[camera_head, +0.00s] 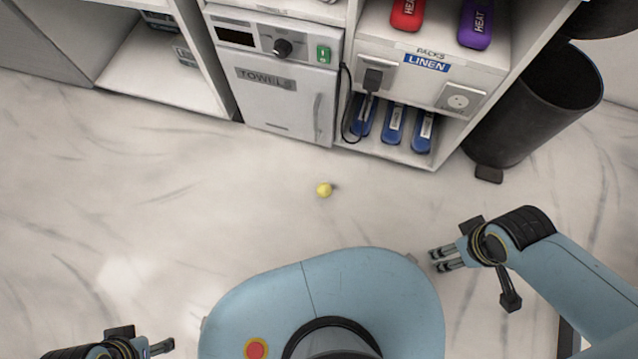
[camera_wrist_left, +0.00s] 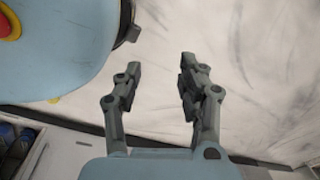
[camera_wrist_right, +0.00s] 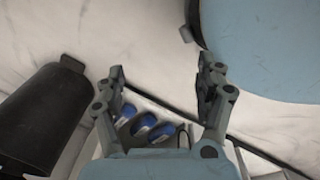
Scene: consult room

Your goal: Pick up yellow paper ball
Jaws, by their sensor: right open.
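The small yellow paper ball (camera_head: 324,190) lies on the pale marbled floor in the head view, between my base and the cabinets. My left gripper (camera_head: 165,347) is at the bottom left of the head view, far from the ball. Its fingers stand apart with nothing between them in the left wrist view (camera_wrist_left: 158,72).
A white cabinet with a towels door (camera_head: 285,100) and a linen shelf (camera_head: 430,75) stands beyond the ball. Blue packs (camera_head: 394,125) fill its lower shelf. A black bin (camera_head: 535,105) stands at the upper right. The floor around the ball is clear.

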